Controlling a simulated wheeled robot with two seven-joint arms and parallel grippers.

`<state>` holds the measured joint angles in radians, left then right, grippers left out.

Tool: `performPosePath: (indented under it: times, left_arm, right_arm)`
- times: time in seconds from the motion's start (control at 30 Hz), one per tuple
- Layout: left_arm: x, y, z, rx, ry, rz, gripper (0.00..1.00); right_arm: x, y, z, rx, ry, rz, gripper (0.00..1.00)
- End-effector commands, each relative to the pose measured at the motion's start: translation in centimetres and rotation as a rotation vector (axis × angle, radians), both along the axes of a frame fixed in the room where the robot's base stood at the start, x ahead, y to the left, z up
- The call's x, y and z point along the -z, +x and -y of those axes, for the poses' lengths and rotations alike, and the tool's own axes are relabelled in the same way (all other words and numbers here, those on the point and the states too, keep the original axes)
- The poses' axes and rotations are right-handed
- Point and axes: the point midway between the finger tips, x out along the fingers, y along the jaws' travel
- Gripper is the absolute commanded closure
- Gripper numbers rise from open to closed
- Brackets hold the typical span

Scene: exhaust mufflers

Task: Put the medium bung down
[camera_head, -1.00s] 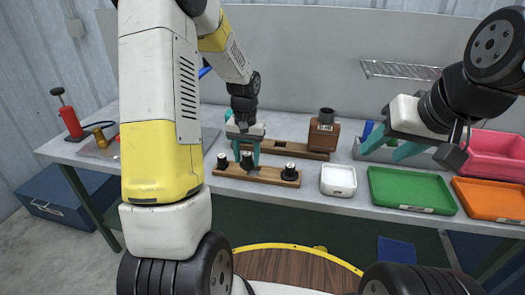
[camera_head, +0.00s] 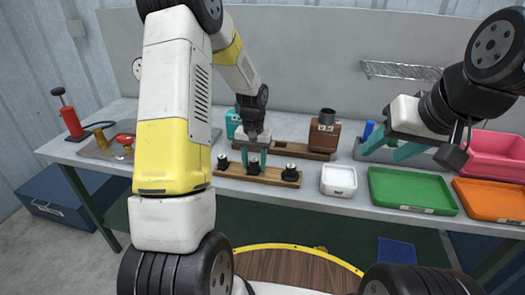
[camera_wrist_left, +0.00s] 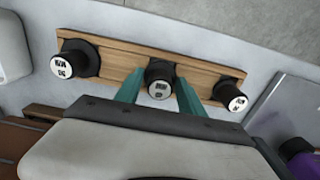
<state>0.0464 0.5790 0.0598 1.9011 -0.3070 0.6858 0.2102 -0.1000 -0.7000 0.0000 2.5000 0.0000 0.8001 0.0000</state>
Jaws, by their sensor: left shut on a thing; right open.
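A wooden rack (camera_head: 228,173) on the bench carries dark bungs with white labelled ends: one on the left (camera_head: 222,160) and one on the right (camera_head: 291,172). The medium bung (camera_head: 253,166) is between them. My left gripper (camera_head: 254,160) is shut on it, with the teal fingers on both sides. In the left wrist view the medium bung (camera_wrist_left: 159,80) lies over the middle of the rack (camera_wrist_left: 118,67); I cannot tell whether it is fully seated. My right gripper (camera_head: 388,147) is open and empty above the bench, at the right.
A white tray (camera_head: 338,180), a green tray (camera_head: 410,190) and an orange tray (camera_head: 492,198) stand right of the rack. A brown block with a dark cylinder (camera_head: 324,133) is behind it. A red hand pump (camera_head: 70,121) stands at the far left.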

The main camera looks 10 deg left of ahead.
Motion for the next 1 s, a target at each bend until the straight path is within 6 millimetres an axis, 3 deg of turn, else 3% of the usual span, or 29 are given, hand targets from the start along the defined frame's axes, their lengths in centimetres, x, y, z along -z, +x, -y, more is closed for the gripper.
performPosePath:
  times: [0.13,0.17,0.23,0.67,1.0]
  left_arm:
    - [0.5,0.0,0.0,0.000,0.000,-0.001,1.00]
    - [0.4,0.0,0.0,0.000,0.000,-0.001,0.48]
    - [0.4,0.0,0.0,0.000,0.000,-0.001,0.34]
    - [-0.3,0.0,0.0,0.000,0.000,0.002,0.32]
    - [-7.1,0.1,0.0,-0.001,0.000,0.005,0.32]
  right_arm:
    - [0.0,0.0,0.0,0.000,0.000,0.000,0.50]
    - [0.0,0.0,0.0,0.000,0.000,0.000,0.50]
    - [0.0,0.0,0.0,0.000,0.000,0.000,0.50]
    - [0.0,0.0,0.0,0.000,0.000,0.000,0.50]
    - [0.0,0.0,0.0,0.000,0.000,0.000,0.50]
